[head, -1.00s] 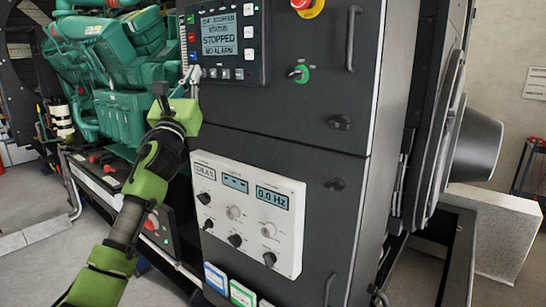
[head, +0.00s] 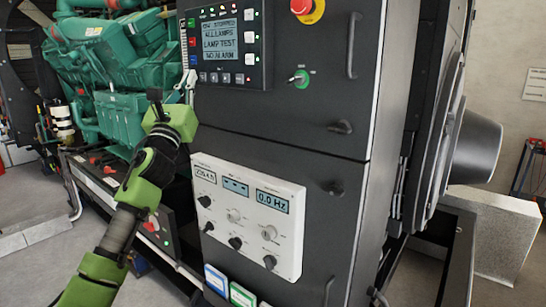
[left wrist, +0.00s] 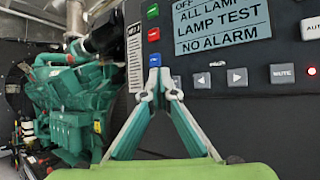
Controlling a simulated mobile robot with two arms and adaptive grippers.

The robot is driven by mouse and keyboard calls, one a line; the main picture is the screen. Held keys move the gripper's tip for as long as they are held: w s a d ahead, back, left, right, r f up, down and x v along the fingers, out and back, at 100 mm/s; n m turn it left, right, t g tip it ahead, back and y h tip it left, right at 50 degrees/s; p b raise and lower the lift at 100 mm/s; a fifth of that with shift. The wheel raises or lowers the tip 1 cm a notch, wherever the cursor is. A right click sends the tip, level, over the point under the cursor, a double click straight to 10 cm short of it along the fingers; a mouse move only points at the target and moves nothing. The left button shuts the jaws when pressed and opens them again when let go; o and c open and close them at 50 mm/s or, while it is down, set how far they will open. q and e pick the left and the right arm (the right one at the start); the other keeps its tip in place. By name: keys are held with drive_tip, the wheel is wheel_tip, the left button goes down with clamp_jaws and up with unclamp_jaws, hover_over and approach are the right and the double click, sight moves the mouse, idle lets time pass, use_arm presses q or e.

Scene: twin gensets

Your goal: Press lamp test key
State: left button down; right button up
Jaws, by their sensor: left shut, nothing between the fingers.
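The controller panel (head: 226,45) is on the upper left of the dark cabinet. Its screen (head: 220,42) reads "ALL LAMPS", "LAMP TEST" and "NO ALARM", and it also shows large in the left wrist view (left wrist: 222,25). A column of green, red and blue keys runs left of the screen. The blue key (left wrist: 155,60) is lowest. My left gripper (head: 190,74) is shut and empty, its tips just below the blue key. In the left wrist view the tips (left wrist: 155,72) overlap the key's lower edge; I cannot tell whether they touch. My right gripper is out of view.
A red emergency stop (head: 303,7) and a green key switch (head: 299,78) are to the right of the controller. A white meter box (head: 248,215) with knobs juts out below. The green engine (head: 115,70) stands left of the cabinet. Door handles (head: 341,127) stick out.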

use_arm(q)
drive_tip(key=s+a+p, duration=0.3)
drive_tip(key=s, duration=0.1)
drive_tip(key=shift+s+a, duration=0.35)
drive_tip(key=shift+s, duration=0.05)
idle(0.7)
